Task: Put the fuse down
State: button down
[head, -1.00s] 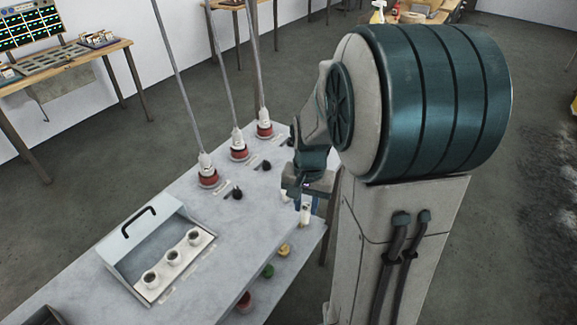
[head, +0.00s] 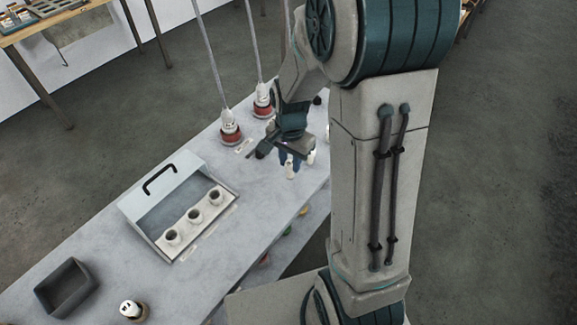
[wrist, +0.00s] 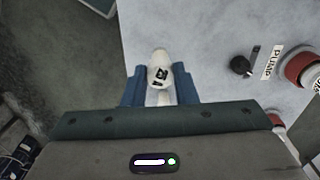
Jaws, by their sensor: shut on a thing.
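My gripper (head: 291,162) is shut on the fuse, with one blue finger on each side of it. The fuse (wrist: 160,68) is a white cylinder with black markings, and its rounded end points away from the palm in the wrist view. In the head view the fuse is small and partly hidden by the fingers. The gripper is over the right part of the grey table (head: 245,215). I cannot tell whether the fuse touches the tabletop.
An open grey box with a black handle (head: 158,180) holds a strip of three round sockets (head: 194,216). A dark tray (head: 66,288) and a white-topped piece (head: 131,309) stand at lower left. Red-based posts (head: 230,132) line the back. A PUMP label (wrist: 272,62) sits beside a black knob (wrist: 240,66).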

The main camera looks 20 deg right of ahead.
aim_at(288, 170)
jog(key=shift+w+a+f, duration=0.15)
jog(key=shift+a+f, duration=0.15)
jog(key=shift+f, duration=0.1)
jog(key=shift+f+p, duration=0.35)
jog(key=shift+f, duration=1.5)
jog(key=shift+f, duration=0.1)
jog(key=c, duration=1.1)
grip_release()
jog(key=shift+c, duration=0.2)
